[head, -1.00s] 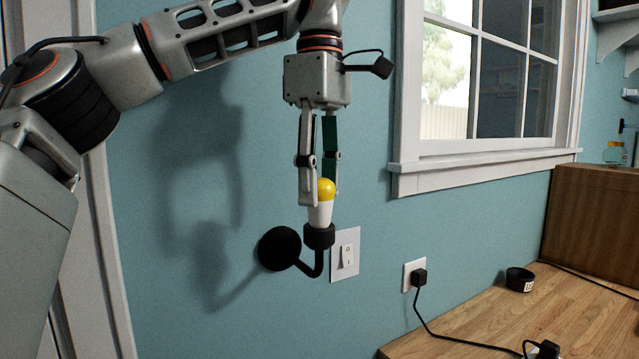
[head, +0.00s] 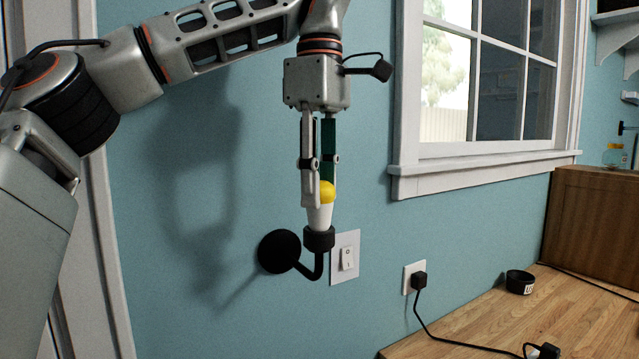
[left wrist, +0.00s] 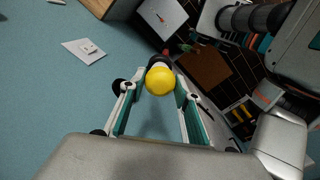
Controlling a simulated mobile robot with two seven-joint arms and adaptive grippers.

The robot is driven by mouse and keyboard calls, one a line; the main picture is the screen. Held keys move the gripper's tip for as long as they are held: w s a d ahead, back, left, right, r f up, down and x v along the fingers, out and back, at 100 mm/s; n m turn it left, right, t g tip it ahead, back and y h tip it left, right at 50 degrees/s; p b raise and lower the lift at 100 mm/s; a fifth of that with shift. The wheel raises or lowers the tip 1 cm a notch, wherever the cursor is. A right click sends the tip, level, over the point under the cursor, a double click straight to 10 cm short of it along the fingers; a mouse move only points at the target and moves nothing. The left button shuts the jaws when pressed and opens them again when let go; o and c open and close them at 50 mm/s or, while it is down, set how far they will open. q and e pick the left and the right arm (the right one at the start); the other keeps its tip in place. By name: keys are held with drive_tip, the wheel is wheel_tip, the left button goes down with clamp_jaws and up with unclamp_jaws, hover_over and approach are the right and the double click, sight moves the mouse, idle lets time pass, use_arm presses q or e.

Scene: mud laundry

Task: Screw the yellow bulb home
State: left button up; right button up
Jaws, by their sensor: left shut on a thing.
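The yellow bulb (head: 327,192) with its white lower body (head: 319,217) stands upright in the black socket (head: 318,238) of a wall lamp. The lamp's round black base (head: 279,251) is on the blue wall. My left gripper (head: 320,198) points straight down and is shut on the bulb, one finger on each side. In the left wrist view the yellow globe (left wrist: 159,81) sits between the fingertips, with the dark socket partly hidden behind it. How deep the bulb's base sits is hidden inside the socket. My right gripper is not in view.
A white switch plate (head: 345,257) is on the wall just right of the socket. A window sill (head: 485,178) juts out at the upper right.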

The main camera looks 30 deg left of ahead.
use_arm(q)
drive_tip(key=shift+c, duration=0.5)
drive_tip(key=shift+m+p, duration=0.5)
drive_tip(key=shift+p, duration=0.2)
clamp_jaws()
drive_tip(key=shift+m, duration=1)
drive_tip(key=o, duration=1.3)
unclamp_jaws()
drive_tip(key=shift+c, duration=0.2)
drive_tip(key=shift+c, duration=0.3)
drive_tip(key=c, duration=0.3)
drive_tip(key=shift+c, duration=0.2)
